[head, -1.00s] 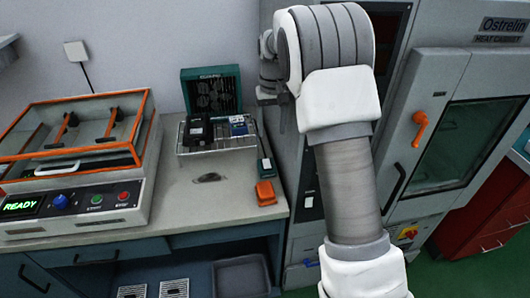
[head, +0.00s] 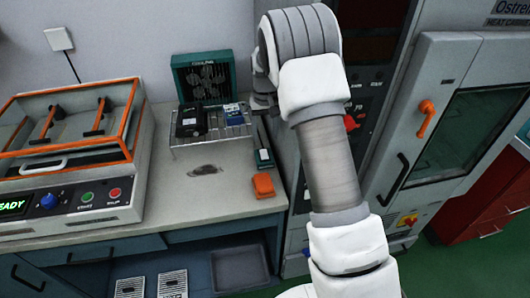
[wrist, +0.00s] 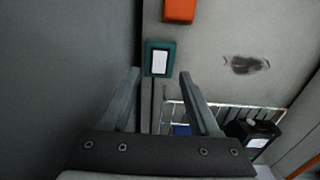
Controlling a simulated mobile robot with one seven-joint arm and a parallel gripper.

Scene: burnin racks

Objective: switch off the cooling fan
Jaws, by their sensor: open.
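The cooling fan (head: 204,78) is a dark green box with a round grille, at the back of the bench behind a wire rack. A small green box with a pale face, which looks like an in-line switch (head: 264,157), lies on the bench's right side; a dark cable runs from it toward the back. In the wrist view the switch box (wrist: 158,58) shows just beyond my open, empty gripper (wrist: 158,76), roughly centred between the fingertips. Whether a finger touches it I cannot tell. In the head view my arm mostly hides the gripper.
An orange block (head: 264,186) lies just in front of the switch box. The wire rack (head: 212,137) holds a black device and a blue item. The heat cabinet (head: 375,130) stands close on the right. The bench front (head: 190,205) is mostly clear.

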